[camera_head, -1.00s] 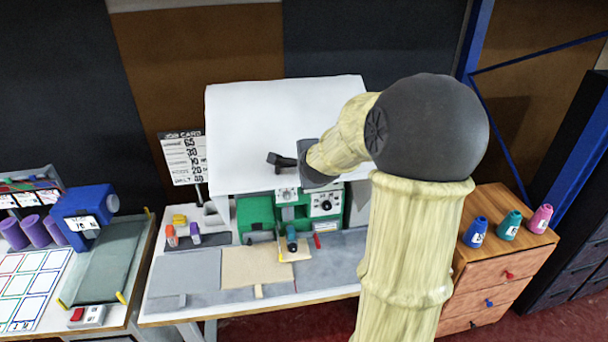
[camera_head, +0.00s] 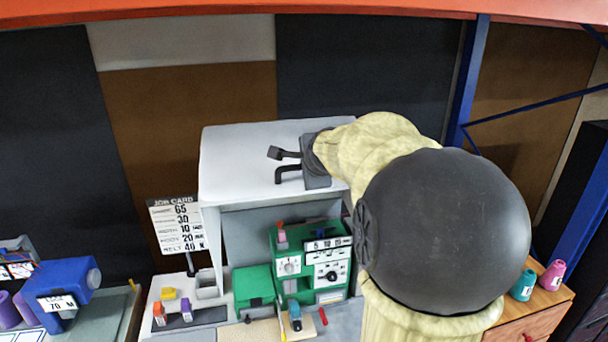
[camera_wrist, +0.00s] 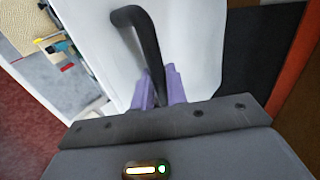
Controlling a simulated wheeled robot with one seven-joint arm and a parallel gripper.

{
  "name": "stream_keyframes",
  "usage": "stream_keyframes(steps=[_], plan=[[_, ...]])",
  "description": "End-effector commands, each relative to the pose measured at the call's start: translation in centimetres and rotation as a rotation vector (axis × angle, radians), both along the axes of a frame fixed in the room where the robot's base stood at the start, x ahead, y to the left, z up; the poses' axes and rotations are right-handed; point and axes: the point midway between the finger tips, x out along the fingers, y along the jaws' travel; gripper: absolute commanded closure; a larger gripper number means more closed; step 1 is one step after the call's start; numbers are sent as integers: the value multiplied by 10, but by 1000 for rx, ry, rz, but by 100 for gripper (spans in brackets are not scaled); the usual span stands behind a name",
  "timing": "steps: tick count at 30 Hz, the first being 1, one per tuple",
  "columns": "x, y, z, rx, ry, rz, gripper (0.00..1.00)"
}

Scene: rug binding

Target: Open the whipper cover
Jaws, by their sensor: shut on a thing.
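The white whipper cover (camera_head: 245,165) stands raised over the green machine (camera_head: 255,285), with an open space below its front edge. Its broad white face also fills much of the wrist view (camera_wrist: 195,40). My gripper (camera_wrist: 160,85) has its two purple fingers shut on the cover's dark bent handle (camera_wrist: 140,30). In the head view my gripper (camera_head: 290,163) is at the right part of the cover's face, and its fingers are hard to make out against the handle. The green machine's dials and front show below the cover.
A job card sign (camera_head: 177,225) stands left of the cover. A blue machine (camera_head: 62,287) is at the far left. Small orange and purple items sit on the bench by a grey box (camera_head: 208,286). Thread cones (camera_head: 523,285) stand on a wooden cabinet at the right.

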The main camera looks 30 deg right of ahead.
Motion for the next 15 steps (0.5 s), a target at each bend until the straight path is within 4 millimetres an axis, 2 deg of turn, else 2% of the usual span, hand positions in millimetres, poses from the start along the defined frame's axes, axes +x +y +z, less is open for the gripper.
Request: stream_keyframes(steps=[12,13,15], plan=[[2,3,2,-1,-2,6,100],[2,3,2,-1,-2,6,80],[2,3,1,0,-1,6,67]])
